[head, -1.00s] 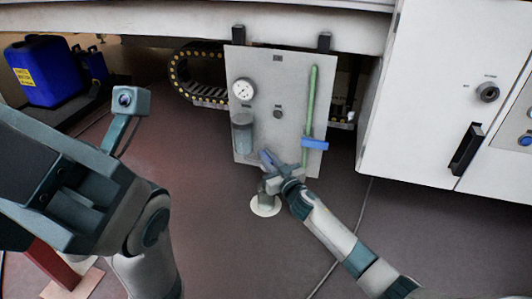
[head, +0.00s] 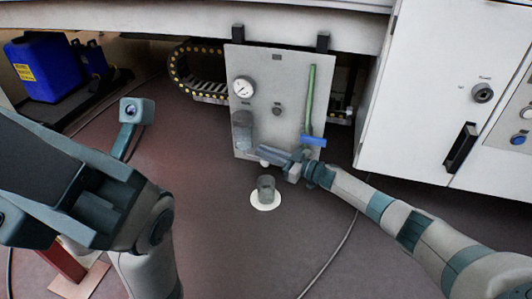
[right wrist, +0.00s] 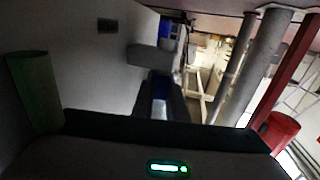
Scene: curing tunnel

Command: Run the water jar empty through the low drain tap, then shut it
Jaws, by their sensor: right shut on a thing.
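The water jar (head: 242,132) is a grey, see-through cylinder low on the left of an upright grey panel. I cannot read its water level. My right gripper (head: 272,156) reaches in from the right, just below and right of the jar, and is shut at the low drain tap. Its fingers hide most of the tap; a small pale part (head: 264,162) shows below them. In the right wrist view the dark fingers (right wrist: 160,95) lie close along the panel, with the grip unclear. My left gripper (head: 60,190) is large and near at the left, its jaws unclear.
The panel carries a round gauge (head: 243,88), a small knob (head: 277,110), a green tube (head: 310,100) and a blue handle (head: 313,141) close above my right gripper. A grey cup-like drain (head: 266,188) with a pale ring stands on the floor below. A white cabinet (head: 420,100) stands right.

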